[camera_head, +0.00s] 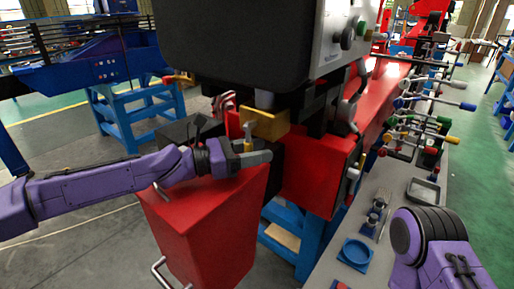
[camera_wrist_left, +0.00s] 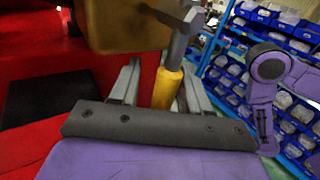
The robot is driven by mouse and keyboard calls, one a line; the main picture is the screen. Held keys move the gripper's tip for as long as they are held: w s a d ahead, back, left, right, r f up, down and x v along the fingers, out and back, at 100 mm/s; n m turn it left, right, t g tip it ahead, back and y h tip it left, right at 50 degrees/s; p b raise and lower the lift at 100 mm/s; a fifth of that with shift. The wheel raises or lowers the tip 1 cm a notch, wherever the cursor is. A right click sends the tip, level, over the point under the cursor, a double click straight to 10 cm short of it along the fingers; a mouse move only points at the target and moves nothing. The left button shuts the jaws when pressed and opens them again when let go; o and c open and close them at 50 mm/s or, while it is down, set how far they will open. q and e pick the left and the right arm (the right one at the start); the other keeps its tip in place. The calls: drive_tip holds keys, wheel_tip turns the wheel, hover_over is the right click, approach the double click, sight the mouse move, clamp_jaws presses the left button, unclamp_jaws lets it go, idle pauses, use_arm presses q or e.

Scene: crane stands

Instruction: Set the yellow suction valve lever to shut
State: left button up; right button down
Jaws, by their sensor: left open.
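The yellow suction valve lever (camera_head: 248,145) shows as a small yellow handle below a brass-coloured block (camera_head: 267,124), above the red cabinet. In the left wrist view the lever's yellow grip (camera_wrist_left: 167,88) stands nearly upright, with a grey metal head (camera_wrist_left: 180,35) at its top. My left gripper (camera_head: 258,157) is at the lever. In the left wrist view its two fingers (camera_wrist_left: 160,85) are open, one on each side of the yellow grip, with a gap visible on the left. Whether the right finger touches it I cannot tell. My right gripper is not in view.
A red cabinet (camera_head: 205,225) stands below my left forearm. A large black monitor housing (camera_head: 238,45) hangs above the valve. Blue bins (camera_wrist_left: 228,85) stand behind.

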use_arm(q)
drive_tip(key=shift+s+r, duration=0.15)
drive_tip(key=shift+s, duration=0.1)
drive_tip(key=shift+w, duration=0.1)
clamp_jaws()
drive_tip(key=m+y+p, duration=0.1)
drive_tip(key=p, duration=0.2)
drive_tip(key=w+a+m+p, duration=0.1)
drive_tip(key=p, duration=0.2)
drive_tip(key=shift+a+r+m+y, duration=0.2)
drive_tip(key=shift+r+m+y, duration=0.1)
drive_tip(key=shift+r+y, duration=0.1)
drive_tip(key=shift+w+a+f+m+y+p, duration=0.2)
drive_tip(key=shift+f+m+y+p, duration=0.1)
drive_tip(key=shift+f+y+p, duration=0.1)
unclamp_jaws()
